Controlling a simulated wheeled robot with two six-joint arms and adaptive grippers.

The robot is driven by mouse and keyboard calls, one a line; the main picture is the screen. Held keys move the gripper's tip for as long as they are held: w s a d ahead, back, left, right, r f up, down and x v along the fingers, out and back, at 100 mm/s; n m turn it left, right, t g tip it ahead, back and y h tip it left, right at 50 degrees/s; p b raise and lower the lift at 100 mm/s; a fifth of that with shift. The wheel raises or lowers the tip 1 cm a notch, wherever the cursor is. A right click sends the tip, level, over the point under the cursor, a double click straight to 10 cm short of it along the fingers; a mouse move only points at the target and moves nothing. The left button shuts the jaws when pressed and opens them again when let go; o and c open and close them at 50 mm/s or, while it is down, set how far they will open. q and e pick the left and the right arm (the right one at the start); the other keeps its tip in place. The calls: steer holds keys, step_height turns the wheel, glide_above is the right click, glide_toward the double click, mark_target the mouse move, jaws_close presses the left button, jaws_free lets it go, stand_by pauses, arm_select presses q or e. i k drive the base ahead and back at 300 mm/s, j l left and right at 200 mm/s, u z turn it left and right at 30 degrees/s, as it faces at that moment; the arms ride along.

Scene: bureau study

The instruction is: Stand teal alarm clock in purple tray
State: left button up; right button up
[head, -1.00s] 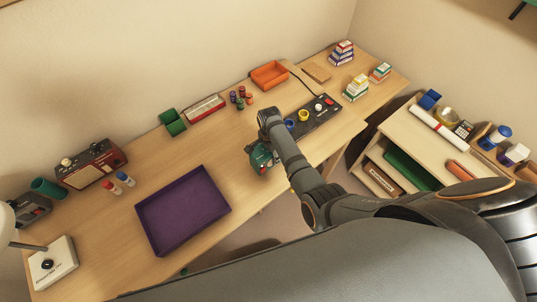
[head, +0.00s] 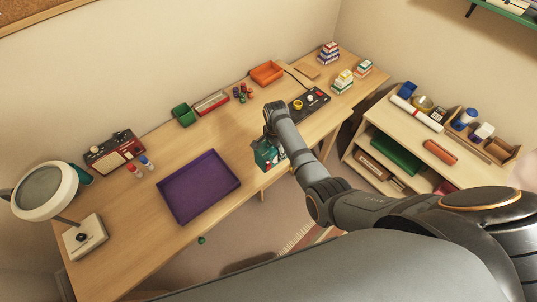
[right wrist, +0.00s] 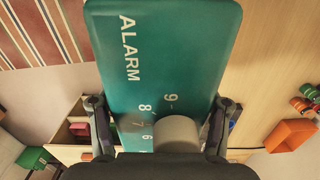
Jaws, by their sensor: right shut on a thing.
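The teal alarm clock (head: 264,155) is at the front edge of the desk in the head view, partly behind my right arm. In the right wrist view its teal face (right wrist: 160,60) with ALARM and numerals fills the middle. My right gripper (right wrist: 160,106) is shut on the clock, with one finger on each side. I cannot tell whether the clock touches the desk. The purple tray (head: 166,203) lies on the desk to the left of the clock, and it looks empty. My left gripper is not in view.
A green box (head: 183,115), a red-and-white box (head: 210,103) and an orange tray (head: 267,73) line the back. A lamp (head: 84,238) stands at the left. The desk between clock and tray is clear.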

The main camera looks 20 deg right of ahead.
mark_target(194, 179)
steer(key=k+j+u, duration=0.15)
steer(key=j+u, duration=0.45)
steer(key=j, duration=0.25)
steer(key=i+l+u, duration=0.1)
steer(key=i+l, duration=0.4)
